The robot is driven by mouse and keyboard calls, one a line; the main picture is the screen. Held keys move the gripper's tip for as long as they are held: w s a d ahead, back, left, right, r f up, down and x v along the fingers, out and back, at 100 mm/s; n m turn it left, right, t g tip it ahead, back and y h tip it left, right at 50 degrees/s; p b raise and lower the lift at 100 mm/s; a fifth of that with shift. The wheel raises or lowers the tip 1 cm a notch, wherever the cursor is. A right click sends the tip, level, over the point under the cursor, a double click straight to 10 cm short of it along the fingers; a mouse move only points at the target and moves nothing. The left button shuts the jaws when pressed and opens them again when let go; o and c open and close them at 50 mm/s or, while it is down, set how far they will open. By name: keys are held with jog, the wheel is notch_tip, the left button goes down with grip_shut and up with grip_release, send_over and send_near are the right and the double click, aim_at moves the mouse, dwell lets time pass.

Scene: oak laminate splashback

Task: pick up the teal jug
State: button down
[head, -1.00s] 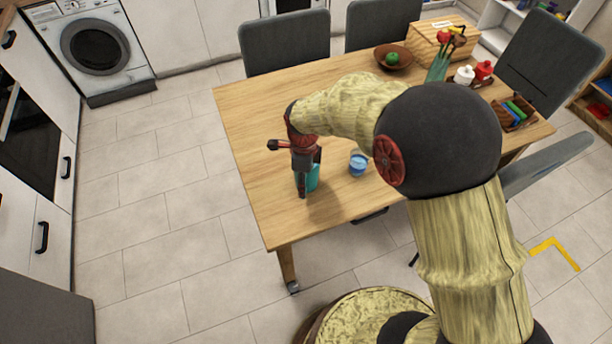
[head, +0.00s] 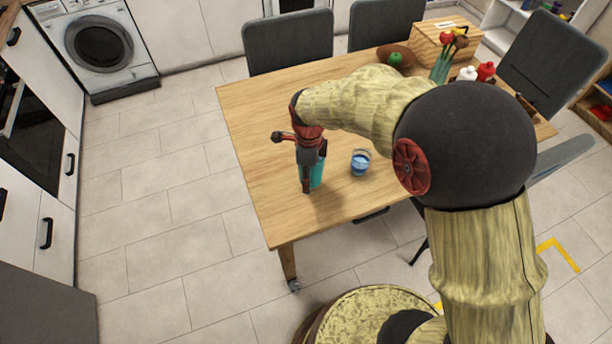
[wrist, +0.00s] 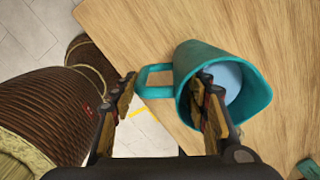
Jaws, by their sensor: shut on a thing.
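The teal jug (head: 318,174) is at the near left part of the wooden table, partly hidden behind my gripper (head: 306,186) in the head view. In the wrist view the jug (wrist: 188,62) shows its open mouth, a pale blue inside and its handle at the left. My gripper (wrist: 168,104) is shut on the jug's handle-side wall, with one finger at the handle and the other inside the mouth. The jug appears slightly above the tabletop, though its base is hard to see.
A glass with blue contents (head: 360,162) stands close to the right of the jug. A brown bowl with a green fruit (head: 395,58), a wooden box (head: 432,44) and red and white bottles (head: 467,74) stand at the back. The table's left part (head: 262,120) is clear.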

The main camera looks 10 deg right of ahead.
jog(key=s+d+r+p, duration=0.3)
jog(key=s+d+r, duration=0.4)
jog(key=s+r, duration=0.2)
jog(key=shift+s+p, duration=0.3)
jog(key=shift+s, duration=0.6)
dwell(0.4)
dwell(0.5)
